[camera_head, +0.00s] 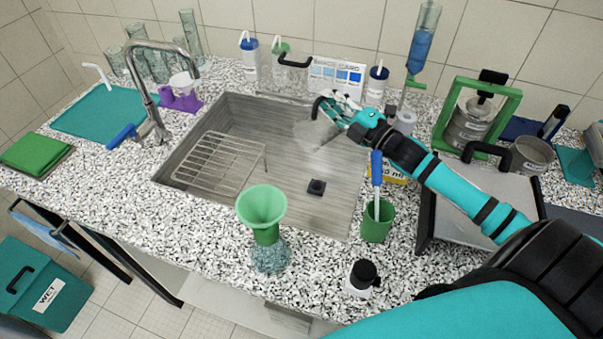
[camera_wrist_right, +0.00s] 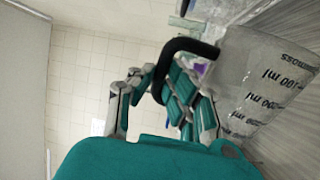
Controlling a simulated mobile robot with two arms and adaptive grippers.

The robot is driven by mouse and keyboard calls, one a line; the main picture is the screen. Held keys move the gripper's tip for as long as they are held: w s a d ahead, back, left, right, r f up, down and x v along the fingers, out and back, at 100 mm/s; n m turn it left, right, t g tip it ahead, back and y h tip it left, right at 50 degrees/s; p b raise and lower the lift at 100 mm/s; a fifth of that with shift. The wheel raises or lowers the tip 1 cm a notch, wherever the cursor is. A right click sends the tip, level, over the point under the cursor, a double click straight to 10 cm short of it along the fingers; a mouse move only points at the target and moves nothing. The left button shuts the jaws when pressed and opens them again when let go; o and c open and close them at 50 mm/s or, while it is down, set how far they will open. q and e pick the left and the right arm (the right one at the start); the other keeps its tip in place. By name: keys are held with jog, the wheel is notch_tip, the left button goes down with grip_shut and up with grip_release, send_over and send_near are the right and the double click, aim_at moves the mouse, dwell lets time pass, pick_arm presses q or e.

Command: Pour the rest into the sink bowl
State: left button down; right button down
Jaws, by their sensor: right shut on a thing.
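My right gripper (camera_head: 345,113) is over the far right part of the sink bowl (camera_head: 290,135), shut on the black handle of a clear measuring jug. The jug (camera_head: 316,131) is faint against the grey metal in the head view. The right wrist view shows its clear wall with black ml marks (camera_wrist_right: 262,85), its black handle (camera_wrist_right: 185,45) and the gripper fingers (camera_wrist_right: 185,100) at the handle. I cannot tell how far the jug is tilted or how much is in it. My left gripper is not in view.
A wire rack (camera_head: 212,163) lies in the sink's left part, and a black drain piece (camera_head: 316,187) sits on its floor. The tap (camera_head: 150,90) stands at the left. A green funnel (camera_head: 262,208) in a glass flask and a green cup (camera_head: 377,222) stand on the front counter.

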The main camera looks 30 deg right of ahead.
jog(key=shift+s+f+b, duration=0.2)
jog(key=shift+f+b, duration=0.3)
jog(key=shift+b, duration=0.1)
jog(key=shift+f+b, duration=0.5)
jog(key=shift+f, duration=0.05)
jog(key=d+r+m+p, duration=0.1)
jog(key=r, duration=0.1)
jog(key=w+d+r+m+p, duration=0.1)
jog(key=d+r+p, duration=0.1)
jog(key=shift+w+d+r, duration=0.1)
jog(key=shift+r, duration=0.05)
jog(key=w+d+r+m+g+h+p, duration=0.1)
jog(key=w+d+r+m+p, duration=0.1)
jog(key=d+m+p, duration=0.45)
jog(key=w+d+r+m+h+p, duration=0.1)
jog(key=d+r+m, duration=0.25)
jog(key=m, duration=0.55)
jog(key=r+p, duration=0.5)
jog(key=shift+w+d+p, duration=0.2)
jog(key=shift+p, duration=0.1)
jog(key=shift+f, duration=0.1)
jog(key=shift+f, duration=0.1)
